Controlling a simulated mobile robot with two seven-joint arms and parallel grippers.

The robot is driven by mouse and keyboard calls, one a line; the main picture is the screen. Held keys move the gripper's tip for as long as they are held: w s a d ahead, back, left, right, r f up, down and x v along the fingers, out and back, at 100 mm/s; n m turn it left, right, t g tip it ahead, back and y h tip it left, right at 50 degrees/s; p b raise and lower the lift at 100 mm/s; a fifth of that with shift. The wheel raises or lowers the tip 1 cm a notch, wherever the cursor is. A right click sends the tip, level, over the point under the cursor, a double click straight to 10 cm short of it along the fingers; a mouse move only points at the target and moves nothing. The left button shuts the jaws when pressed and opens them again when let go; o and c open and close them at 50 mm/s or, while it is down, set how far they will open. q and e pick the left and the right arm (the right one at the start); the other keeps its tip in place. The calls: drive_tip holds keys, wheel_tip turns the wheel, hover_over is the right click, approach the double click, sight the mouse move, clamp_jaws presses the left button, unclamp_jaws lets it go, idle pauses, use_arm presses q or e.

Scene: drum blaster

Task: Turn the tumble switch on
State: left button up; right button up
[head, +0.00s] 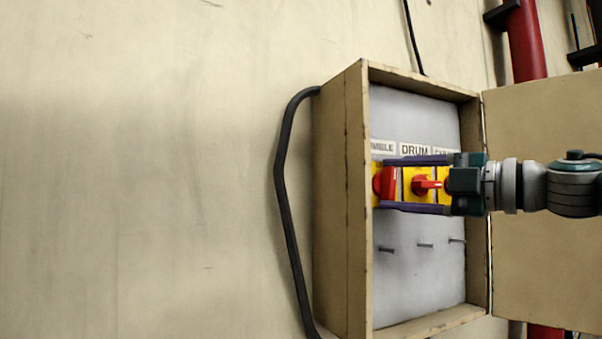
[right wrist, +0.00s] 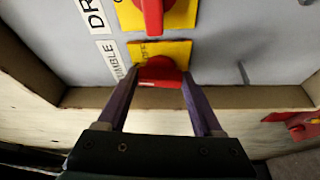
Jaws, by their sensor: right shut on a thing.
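The tumble switch (head: 384,184) is a red knob on a yellow plate at the left of the row in the open box, under a partly hidden "TUMBLE" label (head: 383,147). In the right wrist view the tumble switch (right wrist: 160,71) sits between the fingers of my right gripper (right wrist: 160,80). My right gripper (head: 380,182) comes in from the right in the head view, its purple fingers above and below the knob, shut on it. The knob's exact turn is hard to tell. My left gripper is not in view.
The drum switch (head: 424,185), red on yellow, is beside it under the "DRUM" label (head: 415,150); a third switch is mostly hidden by my gripper. The wooden box (head: 342,200) has raised walls and an open door (head: 545,260) at right. Several pegs (head: 425,245) stick out below.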

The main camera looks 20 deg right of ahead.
drive_tip(key=shift+r+n+g+p, duration=0.15)
drive_tip(key=shift+n+g+p, duration=0.15)
drive_tip(key=shift+n+p, duration=0.35)
drive_tip(key=shift+n, duration=0.25)
drive_tip(key=o, duration=1.1)
drive_tip(key=b+v, duration=1)
drive_tip(key=b, duration=0.2)
drive_tip(key=shift+a, duration=0.1)
